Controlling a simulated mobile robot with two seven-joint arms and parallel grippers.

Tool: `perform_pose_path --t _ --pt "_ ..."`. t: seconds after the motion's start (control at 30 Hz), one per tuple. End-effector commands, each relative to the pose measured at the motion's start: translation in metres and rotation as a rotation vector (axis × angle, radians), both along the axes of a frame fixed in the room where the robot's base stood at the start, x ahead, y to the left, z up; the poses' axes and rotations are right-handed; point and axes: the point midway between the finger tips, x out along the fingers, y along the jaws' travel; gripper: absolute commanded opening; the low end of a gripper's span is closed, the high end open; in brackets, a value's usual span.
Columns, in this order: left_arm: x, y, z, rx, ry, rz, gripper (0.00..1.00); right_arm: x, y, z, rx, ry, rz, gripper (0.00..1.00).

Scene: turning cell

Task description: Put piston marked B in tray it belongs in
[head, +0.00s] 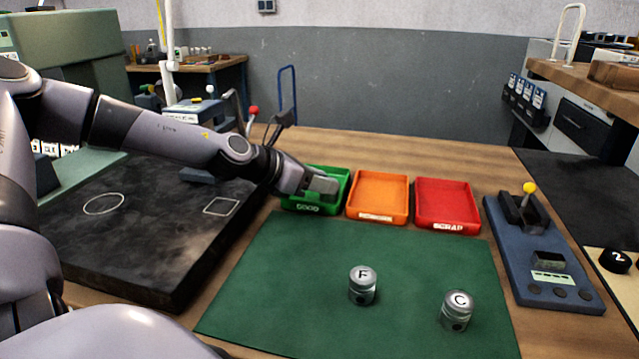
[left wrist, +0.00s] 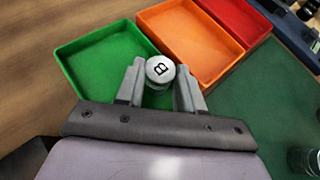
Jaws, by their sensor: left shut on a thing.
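In the left wrist view my left gripper (left wrist: 161,90) is shut on a piston marked B (left wrist: 160,70), a small silvery cylinder with its lettered top facing the camera. In the head view my left gripper (head: 322,186) is over the green tray (head: 345,190), labelled GOOD; the piston is hidden there. The green tray also shows in the left wrist view (left wrist: 85,50). I cannot tell whether the piston touches its floor. To its right are an orange tray (head: 377,192), its label too small to read, and a red tray (head: 446,200) labelled SCRAP. My right gripper is out of view.
A blue fixture (head: 545,265) with a yellow-knobbed lever is at right. A dark slab (head: 150,230) lies at left under my left arm.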

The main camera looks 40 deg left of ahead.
Motion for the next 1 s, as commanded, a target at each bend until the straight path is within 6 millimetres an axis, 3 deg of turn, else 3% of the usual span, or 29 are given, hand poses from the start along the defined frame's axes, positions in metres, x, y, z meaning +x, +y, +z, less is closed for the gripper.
perform_pose_path --t 0.37,0.4,0.47,0.5,1.0 --pt "0.0006 0.0002 -0.0047 0.0 -0.003 0.0 0.0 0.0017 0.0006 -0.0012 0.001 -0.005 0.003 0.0" --pt "0.0004 0.0002 -0.0054 0.001 -0.002 0.0 0.4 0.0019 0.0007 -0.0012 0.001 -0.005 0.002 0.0" --pt "0.0004 0.0002 -0.004 0.001 -0.002 0.0 0.6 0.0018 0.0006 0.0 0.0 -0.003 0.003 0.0" --pt "0.0004 0.0002 -0.004 0.001 -0.002 0.0 0.63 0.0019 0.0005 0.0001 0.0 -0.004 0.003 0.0" --pt "-0.0043 0.0023 0.0038 0.002 -0.004 0.002 0.63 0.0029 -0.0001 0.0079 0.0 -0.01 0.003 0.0"
